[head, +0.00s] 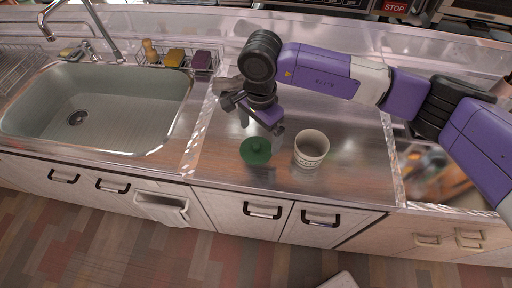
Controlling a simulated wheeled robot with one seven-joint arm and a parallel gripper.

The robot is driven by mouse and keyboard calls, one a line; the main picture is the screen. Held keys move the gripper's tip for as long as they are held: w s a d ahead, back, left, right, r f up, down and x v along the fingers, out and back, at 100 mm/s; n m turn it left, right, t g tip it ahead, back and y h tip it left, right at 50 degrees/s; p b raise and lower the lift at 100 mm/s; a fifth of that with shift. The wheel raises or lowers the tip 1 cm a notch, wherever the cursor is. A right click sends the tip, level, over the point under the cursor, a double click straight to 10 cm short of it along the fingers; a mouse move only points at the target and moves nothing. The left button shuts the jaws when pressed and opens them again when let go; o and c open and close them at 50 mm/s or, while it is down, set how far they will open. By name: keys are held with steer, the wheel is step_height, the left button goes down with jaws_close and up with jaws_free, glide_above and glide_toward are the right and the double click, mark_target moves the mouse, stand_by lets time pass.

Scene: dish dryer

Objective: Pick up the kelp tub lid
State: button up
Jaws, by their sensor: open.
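A round green lid (255,152) with a small knob on top lies on the steel counter near its front edge. I take it to be the kelp tub lid. A white tub (311,149) with a dark band of markings stands open and upright just to its right, apart from it. My gripper (260,130) is open above and slightly behind the green lid, pointing down. No object shows between its fingers. I cannot tell the exact height of the fingertips above the lid.
A steel sink (105,105) with a tap is at the left. A wire rack (180,60) with sponges and a small bottle stands behind it. The counter (350,115) right of the tub is clear. Cabinets with dark handles (263,211) are below the front edge.

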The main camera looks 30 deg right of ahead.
mark_target(258, 143)
steer(key=shift+a+f+p, duration=0.15)
steer(key=shift+f+p, duration=0.15)
steer(key=shift+f, duration=1.85)
steer(key=c, duration=1.1)
steer(key=shift+c, duration=0.2)
steer(key=shift+r, duration=0.15)
